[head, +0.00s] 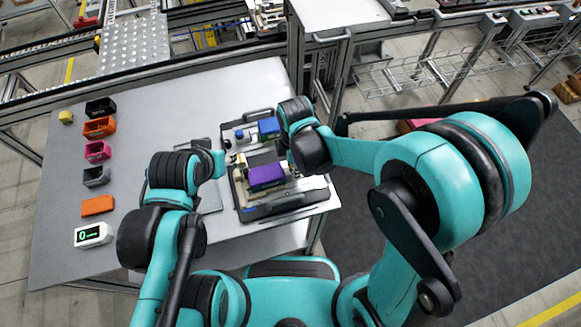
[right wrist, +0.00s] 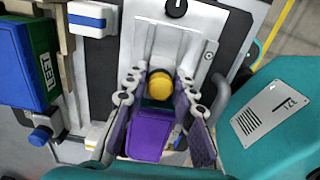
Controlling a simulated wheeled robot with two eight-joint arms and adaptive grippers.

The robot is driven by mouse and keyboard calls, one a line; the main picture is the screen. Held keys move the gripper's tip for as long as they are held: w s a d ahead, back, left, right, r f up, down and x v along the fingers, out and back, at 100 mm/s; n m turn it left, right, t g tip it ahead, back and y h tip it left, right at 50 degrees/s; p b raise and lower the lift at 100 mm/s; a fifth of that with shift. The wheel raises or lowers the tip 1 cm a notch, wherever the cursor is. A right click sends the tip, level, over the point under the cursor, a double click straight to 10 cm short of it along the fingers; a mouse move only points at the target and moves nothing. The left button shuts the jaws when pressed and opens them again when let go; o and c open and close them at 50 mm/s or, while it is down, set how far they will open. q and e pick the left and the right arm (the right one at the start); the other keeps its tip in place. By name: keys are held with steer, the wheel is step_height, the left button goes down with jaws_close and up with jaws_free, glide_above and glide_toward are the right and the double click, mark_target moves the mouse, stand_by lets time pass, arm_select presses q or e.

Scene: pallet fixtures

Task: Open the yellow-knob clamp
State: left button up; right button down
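The yellow knob (right wrist: 159,84) shows in the right wrist view on a grey metal clamp part of the fixture. A purple block (right wrist: 152,135) lies just below it in that view, and also shows in the head view (head: 266,175). My right gripper (right wrist: 160,98) is open, with one purple-padded finger on each side of the knob; I cannot tell whether either finger touches it. In the head view my right wrist hides the knob and most of that gripper. My left arm is at the fixture's left; its fingers cannot be made out.
Several small bins, including an orange one (head: 99,127), line the table's left side (head: 140,215). A white display (head: 93,235) stands at the front left.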

steer(key=shift+d, duration=0.2)
stand_by(0.3)
steer(key=shift+w+d, duration=0.2)
steer(key=shift+d, duration=0.35)
steer(key=shift+w+d, duration=0.2)
steer(key=shift+d, duration=0.3)
steer(key=c, duration=1.4)
jaws_free()
step_height(320, 180, up, 8)
steer(key=p, duration=0.5)
steer(key=shift+p, duration=0.4)
steer(key=shift+d, duration=0.1)
